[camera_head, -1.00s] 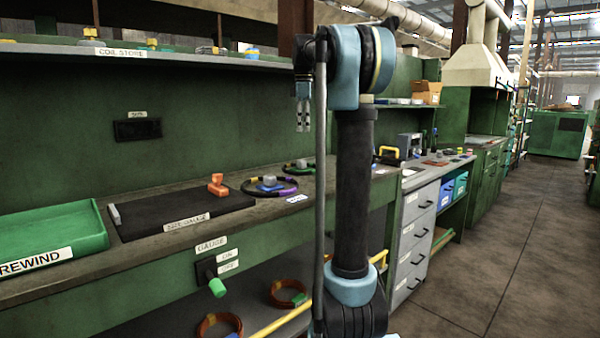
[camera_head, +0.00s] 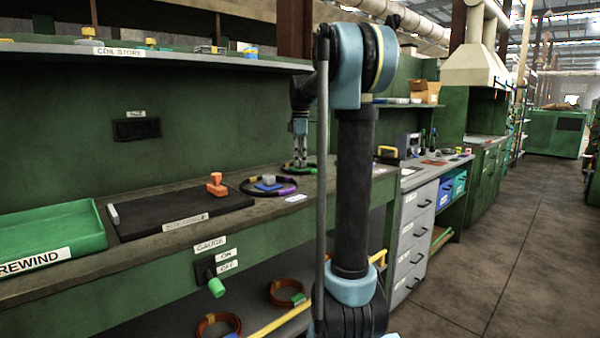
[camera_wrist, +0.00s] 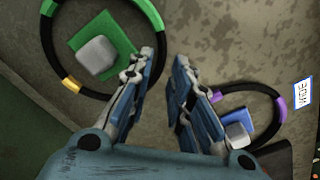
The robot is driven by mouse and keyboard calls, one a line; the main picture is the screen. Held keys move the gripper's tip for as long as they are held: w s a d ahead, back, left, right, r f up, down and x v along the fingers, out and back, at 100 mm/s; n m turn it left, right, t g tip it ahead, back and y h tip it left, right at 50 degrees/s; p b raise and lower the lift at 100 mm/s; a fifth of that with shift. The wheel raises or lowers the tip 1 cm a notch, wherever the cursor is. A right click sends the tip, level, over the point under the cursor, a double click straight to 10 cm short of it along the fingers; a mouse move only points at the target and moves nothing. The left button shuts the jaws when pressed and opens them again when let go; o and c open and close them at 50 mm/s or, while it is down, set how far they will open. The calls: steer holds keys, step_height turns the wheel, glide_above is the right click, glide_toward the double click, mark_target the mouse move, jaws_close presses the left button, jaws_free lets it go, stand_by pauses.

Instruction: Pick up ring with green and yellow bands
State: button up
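The black ring with green and yellow bands (camera_wrist: 70,85) lies on the bench at the upper left of the wrist view. It lies around a green plate (camera_wrist: 88,35) with a grey block (camera_wrist: 97,55) on it. In the head view this ring (camera_head: 311,171) is at the back of the bench, partly hidden by my gripper (camera_head: 300,166). My gripper (camera_wrist: 164,56) is open and empty, pointing down. In the wrist view its left finger overlaps the ring's right side; the fingertips appear above the bench, and their exact height is unclear.
A second black ring with purple bands (camera_wrist: 277,105) lies close by on the right, around a blue plate (camera_wrist: 238,122) with a grey block. A white label (camera_wrist: 302,92) is beside it. A black gauge board (camera_head: 180,212) and green tray (camera_head: 50,235) are further left.

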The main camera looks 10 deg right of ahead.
steer(key=shift+a+f, duration=0.2)
steer(key=shift+f, duration=1.7)
steer(key=shift+c, duration=0.3)
jaws_close()
steer(key=shift+r, duration=0.15)
